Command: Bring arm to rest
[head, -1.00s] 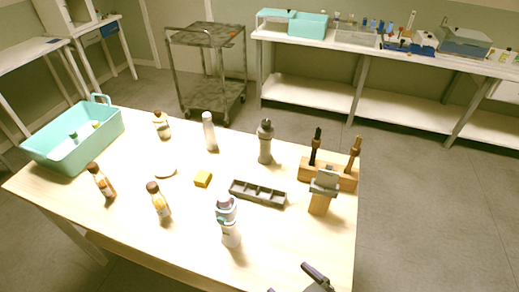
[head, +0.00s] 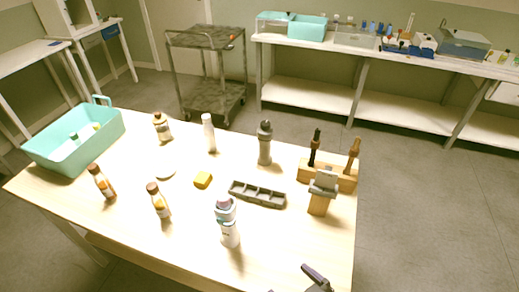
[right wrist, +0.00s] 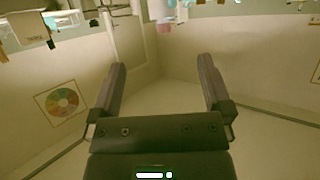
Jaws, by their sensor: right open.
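My right gripper (head: 303,284) shows only in part at the bottom edge of the head view, by the table's front right side. In the right wrist view my right gripper (right wrist: 162,85) is open, with nothing between its two dark fingers. Behind the fingers are a pale wall and floor, and that picture looks upside down. My left gripper is in neither view.
A white spray-like bottle (head: 227,222) stands nearest my right gripper. Floor at right is clear.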

